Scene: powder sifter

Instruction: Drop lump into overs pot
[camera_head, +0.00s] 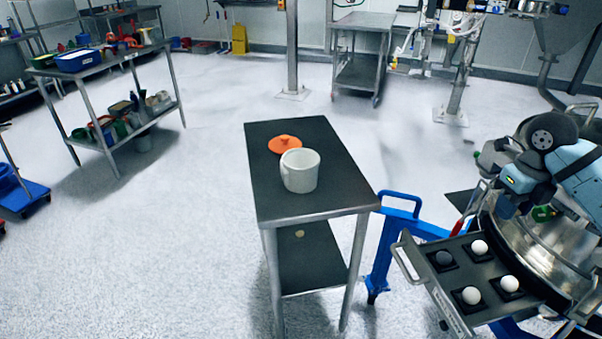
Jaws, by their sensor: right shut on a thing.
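A white pot (300,171) with a handle stands upright on the small dark-topped table (270,198) in the middle of the head view; I take it for the overs pot. An orange lid (285,144) lies on the tabletop behind it. My right gripper (506,207) is over the steel sifter bowl (566,240) at the right, well apart from the pot. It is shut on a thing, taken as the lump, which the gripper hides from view. My left gripper is not in view.
A blue frame (402,203) stands between table and sifter. Shelving (105,62) is at the left. The floor left of the table is clear.

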